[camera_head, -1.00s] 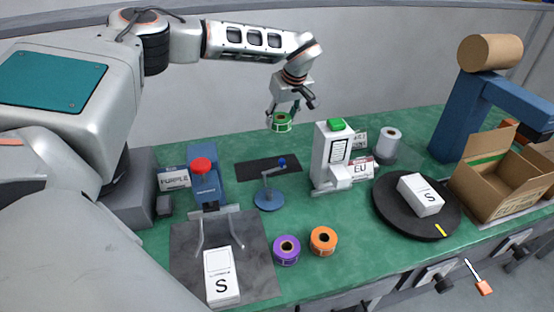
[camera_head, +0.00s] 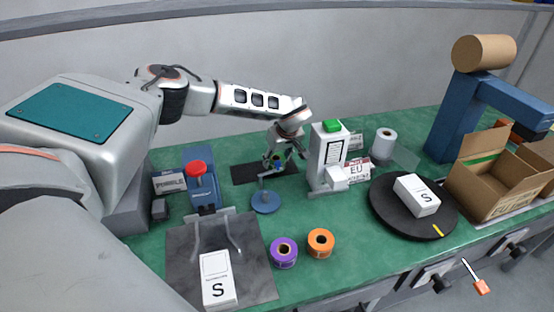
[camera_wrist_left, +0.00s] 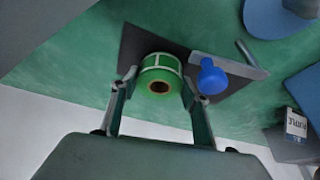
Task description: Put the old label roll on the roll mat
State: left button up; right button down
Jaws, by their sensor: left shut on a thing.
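My left gripper (camera_head: 278,158) is shut on a green label roll (camera_wrist_left: 160,76), with one finger on each side of it in the left wrist view. In the head view the roll is mostly hidden by the gripper and the blue-knobbed stand. The dark roll mat (camera_head: 245,174) lies flat on the green bench behind that stand. In the left wrist view the mat (camera_wrist_left: 133,46) shows behind the roll. I cannot tell whether the roll touches the mat. My right gripper is in neither view.
The blue-knobbed stand (camera_head: 265,202) is close beside the gripper, and a white label printer (camera_head: 326,158) stands to the right. Purple (camera_head: 284,252) and orange (camera_head: 320,242) rolls lie at the front. A black turntable (camera_head: 388,213) holds a white box.

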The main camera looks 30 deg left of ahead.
pick_arm(q)
jog(key=shift+f, duration=0.1)
jog(key=o, duration=1.2)
jog(key=shift+c, duration=0.2)
jog(key=v, duration=1.2)
jog(key=shift+d, duration=0.1)
